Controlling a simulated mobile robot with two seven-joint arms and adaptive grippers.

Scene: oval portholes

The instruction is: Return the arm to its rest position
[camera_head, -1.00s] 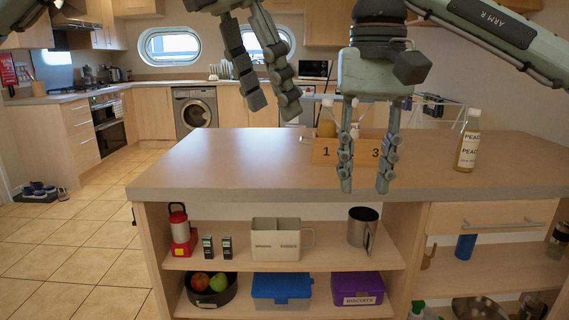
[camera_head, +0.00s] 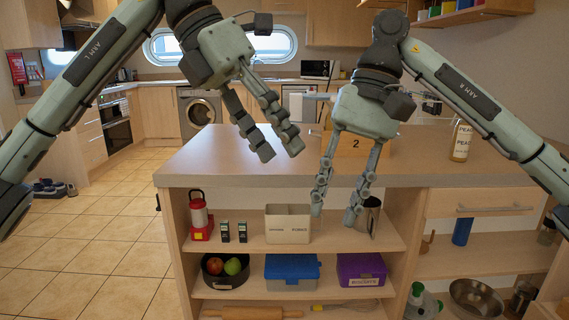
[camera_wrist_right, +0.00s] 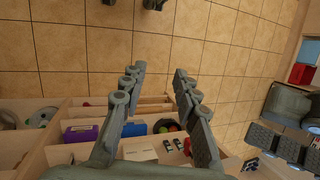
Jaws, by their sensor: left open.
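My left gripper (camera_head: 280,148) hangs in front of the counter at the middle of the head view, its fingers spread and empty. My right gripper (camera_head: 336,212) points down to the right of it, in front of the counter's front edge and the upper shelf. Its two fingers are apart with nothing between them. In the right wrist view its fingertips (camera_wrist_right: 160,72) are also apart, with floor tiles and shelf contents seen past them. Both arms reach in from the sides of the head view.
The wooden counter (camera_head: 225,160) stands close ahead. Its shelves hold a red lantern (camera_head: 200,218), a divided box (camera_head: 288,224), a blue-lidded box (camera_head: 292,270) and a purple box (camera_head: 361,269). A bottle (camera_head: 461,140) stands on top at right.

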